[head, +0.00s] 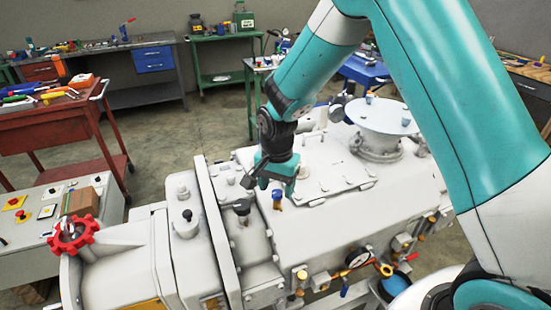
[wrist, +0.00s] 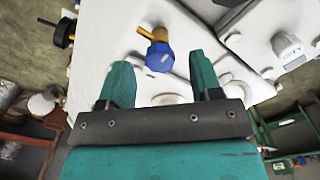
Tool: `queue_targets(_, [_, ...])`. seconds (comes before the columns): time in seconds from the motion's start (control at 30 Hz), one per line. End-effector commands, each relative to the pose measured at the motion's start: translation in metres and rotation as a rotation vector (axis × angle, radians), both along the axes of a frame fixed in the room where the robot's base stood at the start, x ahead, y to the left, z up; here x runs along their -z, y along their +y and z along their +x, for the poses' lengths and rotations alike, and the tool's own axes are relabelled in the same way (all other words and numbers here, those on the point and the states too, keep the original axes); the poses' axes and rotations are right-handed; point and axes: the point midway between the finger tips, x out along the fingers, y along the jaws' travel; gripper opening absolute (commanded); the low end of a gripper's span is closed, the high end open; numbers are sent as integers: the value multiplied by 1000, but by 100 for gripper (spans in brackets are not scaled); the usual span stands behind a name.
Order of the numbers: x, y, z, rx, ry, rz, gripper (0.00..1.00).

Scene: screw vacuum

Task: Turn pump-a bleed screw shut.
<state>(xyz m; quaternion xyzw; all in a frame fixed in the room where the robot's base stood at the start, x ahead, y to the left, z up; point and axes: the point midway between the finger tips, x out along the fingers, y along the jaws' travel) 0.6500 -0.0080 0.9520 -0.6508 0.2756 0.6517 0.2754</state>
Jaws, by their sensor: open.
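A blue-headed brass screw (head: 277,194) stands on top of the pale pump housing (head: 340,220), just below my gripper (head: 268,184). In the wrist view the blue head (wrist: 160,57) shows on its brass fitting (wrist: 151,34), beyond and between the two teal fingers. My gripper (wrist: 161,72) is open and holds nothing. The fingers look apart from the screw; how deep they reach beside it is unclear. I see no readable label naming it pump-a.
A black cap (head: 241,207) stands left of the blue screw. A round flange (head: 375,117) rises behind right. A red handwheel (head: 73,233) is at the far left. A gauge (head: 359,259) and brass fittings line the front side.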

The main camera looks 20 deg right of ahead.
Motion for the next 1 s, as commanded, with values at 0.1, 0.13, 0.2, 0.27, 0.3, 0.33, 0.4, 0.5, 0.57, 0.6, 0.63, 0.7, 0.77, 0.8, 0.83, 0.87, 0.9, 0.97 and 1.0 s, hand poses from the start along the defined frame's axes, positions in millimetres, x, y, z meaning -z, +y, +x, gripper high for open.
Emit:
queue_targets(0.1, [-24, 0, 1, 0, -8, 2, 58])
queue_targets(0.13, [-31, 0, 1, 0, -8, 2, 58])
queue_targets(0.2, [-49, 0, 1, 0, -8, 2, 58])
queue_targets(0.27, [-65, 0, 1, 0, -8, 2, 58])
queue_targets(0.3, [-76, 0, 1, 0, -8, 2, 58])
queue_targets(0.33, [-84, 0, 1, 0, -8, 2, 58])
queue_targets(0.4, [-101, 0, 1, 0, -8, 2, 58])
queue_targets(0.5, [-123, 0, 1, 0, -6, 1, 58])
queue_targets(0.57, [-135, 0, 0, 0, -4, 1, 58])
queue_targets(0.6, [-141, 0, 1, 0, -4, 1, 58])
queue_targets(0.63, [-145, 0, 0, 0, -3, 1, 58])
queue_targets(0.7, [-153, 0, 0, 0, -2, 1, 58])
queue_targets(0.77, [-158, 0, 0, 0, -2, 1, 58])
queue_targets(0.8, [-160, 0, 0, 0, -1, 1, 58])
queue_targets(0.83, [-161, 0, 0, 0, -1, 1, 58])
queue_targets(0.87, [-162, 0, 0, 0, 1, 1, 58])
queue_targets(0.9, [-162, 0, 0, 0, 1, 1, 58])
queue_targets(0.97, [-163, 0, 0, 0, 1, 1, 58])
queue_targets(1.0, [-162, 0, 0, 0, 1, 1, 58])
